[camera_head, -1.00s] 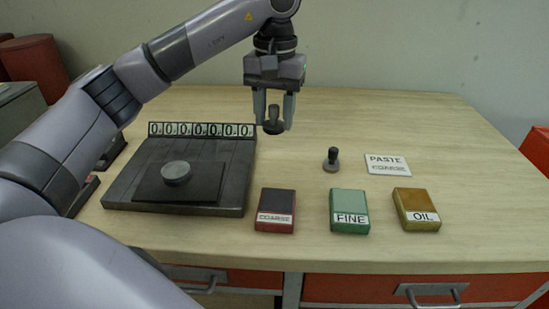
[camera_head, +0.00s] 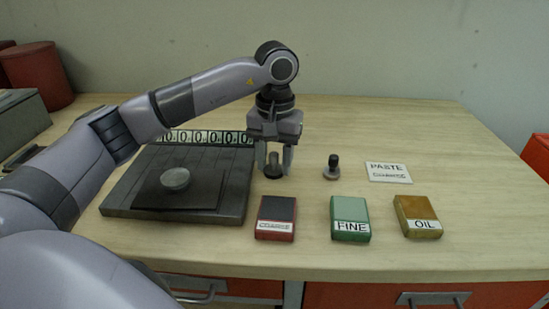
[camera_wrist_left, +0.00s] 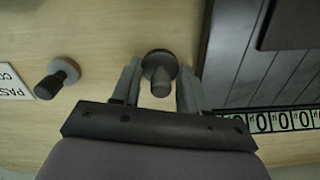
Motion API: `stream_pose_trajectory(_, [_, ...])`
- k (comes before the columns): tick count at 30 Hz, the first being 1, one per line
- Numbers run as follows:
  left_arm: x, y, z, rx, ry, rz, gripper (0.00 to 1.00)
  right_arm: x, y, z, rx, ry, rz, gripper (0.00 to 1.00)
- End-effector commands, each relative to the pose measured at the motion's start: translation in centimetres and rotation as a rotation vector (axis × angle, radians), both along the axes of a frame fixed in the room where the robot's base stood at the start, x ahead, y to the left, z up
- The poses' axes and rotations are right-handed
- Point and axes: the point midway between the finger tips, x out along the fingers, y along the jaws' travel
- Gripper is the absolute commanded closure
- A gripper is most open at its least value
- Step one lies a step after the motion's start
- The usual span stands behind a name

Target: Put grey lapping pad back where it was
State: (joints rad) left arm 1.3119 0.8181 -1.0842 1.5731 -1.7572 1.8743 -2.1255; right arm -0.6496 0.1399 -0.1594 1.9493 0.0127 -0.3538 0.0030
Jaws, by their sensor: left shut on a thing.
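My left gripper (camera_head: 275,171) points down just right of the dark slab and is shut on a small knobbed pad (camera_head: 272,172). This pad has a dark round base and a greyish knob, and it is at or very near the tabletop; I cannot tell if it touches. In the left wrist view the held pad (camera_wrist_left: 160,68) sits between the fingers. A second knobbed pad (camera_head: 331,171), with a grey base and a dark knob, stands upright on the table to the right. My right gripper is not in view.
The dark slab (camera_head: 118,204) carries a plate with a grey disc (camera_head: 175,179) and has a number strip (camera_head: 212,137) behind. Red COARSE (camera_head: 276,212), green FINE (camera_head: 350,215) and yellow OIL (camera_head: 416,213) blocks lie in front. A PASTE card (camera_head: 388,172) lies right; bare table surrounds it.

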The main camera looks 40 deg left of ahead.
Motion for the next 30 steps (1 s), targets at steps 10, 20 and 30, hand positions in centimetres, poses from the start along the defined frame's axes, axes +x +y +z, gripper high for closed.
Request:
stream_pose_trajectory(10, [0.0,0.0,-0.2,0.000,0.001,0.000,0.46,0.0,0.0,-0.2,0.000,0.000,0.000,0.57])
stream_pose_trajectory(20, [0.1,-0.1,3.0,-0.002,-0.006,-0.001,0.46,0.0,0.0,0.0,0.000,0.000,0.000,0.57])
stream_pose_trajectory(30, [0.1,-0.1,10.0,0.000,-0.003,0.000,0.46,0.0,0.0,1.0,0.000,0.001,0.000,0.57])
